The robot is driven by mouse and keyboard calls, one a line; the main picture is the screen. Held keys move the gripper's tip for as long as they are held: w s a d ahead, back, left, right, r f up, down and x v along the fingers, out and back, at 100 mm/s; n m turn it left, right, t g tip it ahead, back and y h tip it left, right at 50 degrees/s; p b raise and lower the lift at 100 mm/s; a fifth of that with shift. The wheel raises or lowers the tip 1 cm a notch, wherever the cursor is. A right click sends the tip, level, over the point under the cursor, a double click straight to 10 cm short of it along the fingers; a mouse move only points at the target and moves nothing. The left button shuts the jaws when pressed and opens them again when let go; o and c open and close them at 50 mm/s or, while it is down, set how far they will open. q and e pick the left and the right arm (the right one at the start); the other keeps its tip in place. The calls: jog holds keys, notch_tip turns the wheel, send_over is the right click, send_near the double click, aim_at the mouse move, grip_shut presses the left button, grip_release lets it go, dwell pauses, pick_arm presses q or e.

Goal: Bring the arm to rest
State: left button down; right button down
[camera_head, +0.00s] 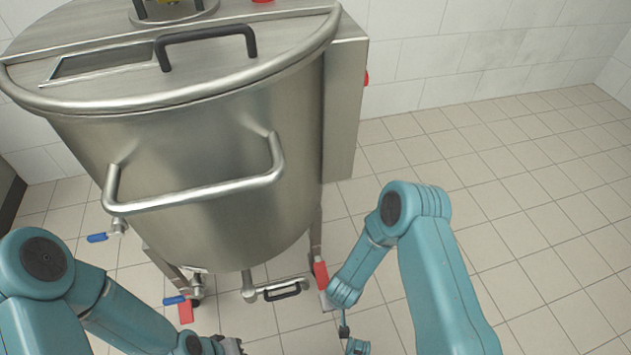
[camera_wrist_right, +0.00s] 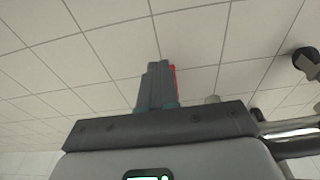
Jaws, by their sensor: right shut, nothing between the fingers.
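My right gripper (camera_wrist_right: 158,68) shows in the right wrist view with its grey fingers together and nothing between them. It points out over the tiled floor. In the head view my right arm bends at the elbow and runs down to the bottom edge, right of the steel tank (camera_head: 215,165); its fingers cannot be made out there. My left arm comes in from the lower left. The grey start of my left gripper (camera_head: 232,346) shows at the bottom edge, and its fingers are cut off by the frame.
The tank has a curved front handle (camera_head: 200,197), a black lid handle (camera_head: 205,37) and blue-levered valves (camera_head: 97,238). A bottom outlet pipe with a black handle (camera_head: 282,291) sticks out between my arms. Open tiled floor (camera_head: 540,220) lies to the right, with a white tiled wall (camera_head: 460,50) behind.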

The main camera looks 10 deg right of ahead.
notch_tip(320, 180, up, 7)
jog(key=s+d+y, duration=0.1)
jog(key=s+d, duration=0.1)
jog(key=s+a+r+m+g+y, duration=0.2)
jog(key=s+a+r+y, duration=0.15)
jog(key=s, duration=0.55)
notch_tip(320, 180, up, 28)
jog(key=p, duration=2.7)
jog(key=shift+s+a+r+p, duration=0.2)
jog(key=shift+a+p, duration=0.1)
jog(key=shift+p, duration=0.05)
jog(key=shift+h, duration=0.25)
